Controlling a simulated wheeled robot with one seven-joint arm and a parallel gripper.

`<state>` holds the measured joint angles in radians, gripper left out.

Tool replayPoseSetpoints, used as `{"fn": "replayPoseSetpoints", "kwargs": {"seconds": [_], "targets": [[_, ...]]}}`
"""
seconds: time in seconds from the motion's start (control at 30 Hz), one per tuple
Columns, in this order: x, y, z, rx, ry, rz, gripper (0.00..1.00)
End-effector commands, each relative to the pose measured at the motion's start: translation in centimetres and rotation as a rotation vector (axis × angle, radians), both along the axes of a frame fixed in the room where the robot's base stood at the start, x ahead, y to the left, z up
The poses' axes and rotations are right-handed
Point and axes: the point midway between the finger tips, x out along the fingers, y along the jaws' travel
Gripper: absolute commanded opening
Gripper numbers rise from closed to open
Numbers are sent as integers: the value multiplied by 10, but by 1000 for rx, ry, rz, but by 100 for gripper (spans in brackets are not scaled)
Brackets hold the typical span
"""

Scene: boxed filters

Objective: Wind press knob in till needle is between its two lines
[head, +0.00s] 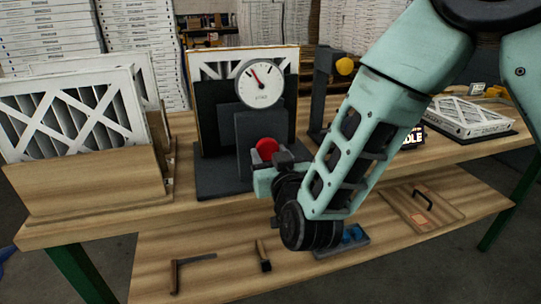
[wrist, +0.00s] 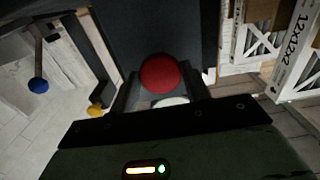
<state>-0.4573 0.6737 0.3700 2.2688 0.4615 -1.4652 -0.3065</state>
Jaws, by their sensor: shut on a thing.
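The press (head: 222,126) stands on the workbench as a dark upright block on a dark base, with a white filter behind its plate. Its round white dial (head: 260,84) sits at the top; a needle points up and left of centre. The dial's lines are too small to read for certain. The red press knob (head: 267,147) is on the front of the press. My gripper (head: 284,160) is at the knob, shut on it. In the wrist view the red knob (wrist: 160,74) shows round between the fingers, and the dial is out of sight.
A wooden box of white filters (head: 88,175) stands at the left. A dark post with a yellow knob (head: 344,66) stands right of the press, behind my arm. A filter (head: 468,117) lies flat at the right. Tools lie on the lower shelf (head: 215,265).

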Motion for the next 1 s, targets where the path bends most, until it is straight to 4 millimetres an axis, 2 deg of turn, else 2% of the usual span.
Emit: {"fn": "replayPoseSetpoints", "kwargs": {"seconds": [0.6,0.63,0.7,1.0], "targets": [[0,0,0,0,1,0,24],[0,0,0,0,1,0,55],[0,0,0,0,1,0,68],[-2,0,0,0,1,1,68]]}}
